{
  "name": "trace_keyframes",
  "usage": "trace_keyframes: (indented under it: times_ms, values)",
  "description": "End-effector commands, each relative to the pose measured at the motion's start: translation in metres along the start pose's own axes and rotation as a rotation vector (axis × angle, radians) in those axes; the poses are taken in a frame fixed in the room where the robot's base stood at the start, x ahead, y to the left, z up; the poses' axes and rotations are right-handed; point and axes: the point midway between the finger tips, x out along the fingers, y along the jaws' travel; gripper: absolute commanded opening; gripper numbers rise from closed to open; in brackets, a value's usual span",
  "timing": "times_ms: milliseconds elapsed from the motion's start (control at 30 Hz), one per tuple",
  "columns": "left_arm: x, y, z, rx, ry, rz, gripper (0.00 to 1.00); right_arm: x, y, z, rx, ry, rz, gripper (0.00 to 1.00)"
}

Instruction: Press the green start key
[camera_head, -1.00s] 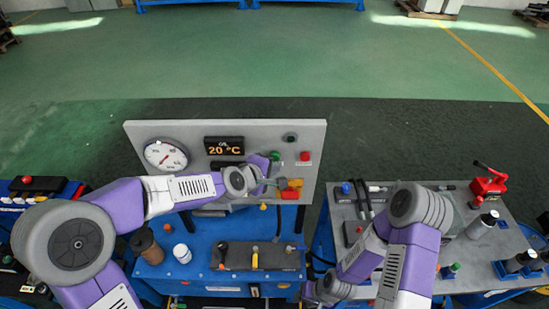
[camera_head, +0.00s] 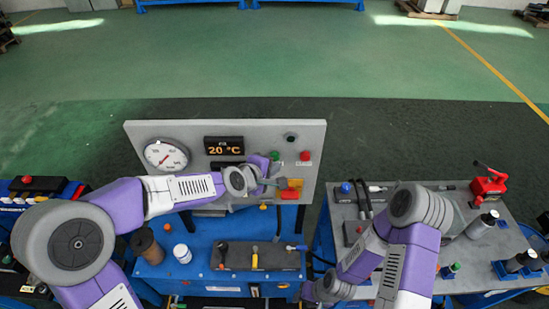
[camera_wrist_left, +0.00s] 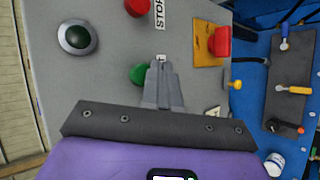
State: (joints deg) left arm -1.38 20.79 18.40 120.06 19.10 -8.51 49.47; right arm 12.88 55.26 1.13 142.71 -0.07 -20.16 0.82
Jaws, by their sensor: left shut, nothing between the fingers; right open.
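The green start key (camera_head: 275,155) is a round button on the upright grey panel (camera_head: 240,133), left of a red button (camera_head: 305,156). In the left wrist view the green key (camera_wrist_left: 138,74) sits just beside the tips of my left gripper (camera_wrist_left: 160,66), partly hidden by the fingers. My left gripper (camera_head: 277,182) is shut and empty, in front of the panel and below the key. I cannot tell whether it touches the panel. My right gripper (camera_head: 313,293) is low by the gap between the tables; its fingers are hard to make out.
A red button on a yellow plate (camera_wrist_left: 218,42) is close to my left fingers. A dark button (camera_wrist_left: 76,38) is on the panel's other side. A dial (camera_head: 166,155) and a 20 °C display (camera_head: 224,145) are further left. Cups and a dark tray (camera_head: 235,257) occupy the blue table.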

Motion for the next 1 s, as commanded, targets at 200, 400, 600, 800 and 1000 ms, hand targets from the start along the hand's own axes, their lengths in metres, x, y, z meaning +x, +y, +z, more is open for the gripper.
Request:
trace_keyframes:
  times_ms: [200,400,600,800,1000]
  values:
    - [0.0,0.0,0.0,0.0,0.0,0.0,0.0,0.0,0.0,0.0,0.0,0.0,0.0,0.43]
    - [0.0012,0.0008,-0.0007,0.0,0.0,0.0,0.0,0.0002,0.0001,0.0,0.0,0.0,0.0,0.43]
    - [0.0059,0.0037,-0.0037,0.0,-0.001,0.0,0.0,0.0009,0.0003,0.0,0.0,0.0,0.0,0.43]
    - [0.0061,0.0043,-0.0042,0.001,0.0,0.0,0.0,0.0008,0.0003,0.0,0.0,0.0,0.0,0.43]
    - [0.0063,0.0045,-0.0044,0.0,0.0,0.0,0.0,0.0007,0.0003,0.0,0.0,0.0,0.0,0.43]
